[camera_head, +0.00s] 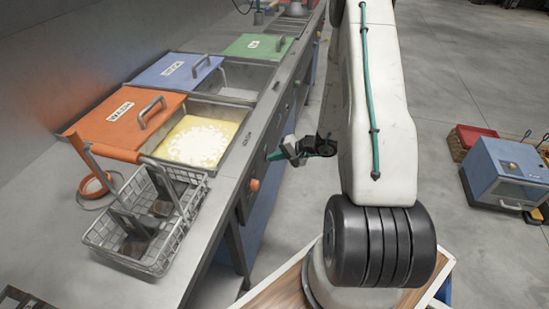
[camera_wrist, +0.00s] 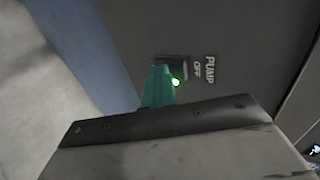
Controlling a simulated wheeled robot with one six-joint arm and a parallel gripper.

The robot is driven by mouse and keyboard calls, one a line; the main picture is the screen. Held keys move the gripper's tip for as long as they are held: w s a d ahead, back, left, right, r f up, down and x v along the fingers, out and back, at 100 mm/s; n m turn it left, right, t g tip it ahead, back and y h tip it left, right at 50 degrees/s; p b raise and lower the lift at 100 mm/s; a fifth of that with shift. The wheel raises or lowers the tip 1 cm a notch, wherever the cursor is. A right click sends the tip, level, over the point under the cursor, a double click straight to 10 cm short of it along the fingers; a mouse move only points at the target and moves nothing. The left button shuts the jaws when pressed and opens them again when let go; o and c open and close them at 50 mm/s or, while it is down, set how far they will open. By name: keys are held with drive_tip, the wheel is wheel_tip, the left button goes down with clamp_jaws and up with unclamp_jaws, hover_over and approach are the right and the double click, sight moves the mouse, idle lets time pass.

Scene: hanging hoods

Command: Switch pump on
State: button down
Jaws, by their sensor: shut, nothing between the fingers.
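In the wrist view, the pump switch (camera_wrist: 182,65) is a small dark rectangular part on the grey cabinet front. A label (camera_wrist: 204,69) beside it reads "PUMP" and "OFF", turned sideways. A bright green light (camera_wrist: 176,82) glows at the switch's lower edge, next to my fingertips. My gripper (camera_wrist: 160,72) is shut and empty, its teal fingertips over the left part of the switch and hiding some of it. Contact cannot be told. In the head view my gripper (camera_head: 274,156) is at the counter's front, and the switch cannot be made out.
The counter holds a wire basket (camera_head: 152,262) with an orange handle, and basins with orange (camera_head: 105,125), blue (camera_head: 180,70) and green (camera_head: 255,46) lids. An orange knob (camera_head: 254,185) is on the cabinet front.

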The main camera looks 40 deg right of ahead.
drive_tip(key=shift+r, duration=0.75)
drive_tip(key=f+v, duration=0.1)
drive_tip(key=v, duration=1.2)
drive_tip(key=shift+s+d, duration=0.4)
drive_tip(key=shift+s, duration=0.15)
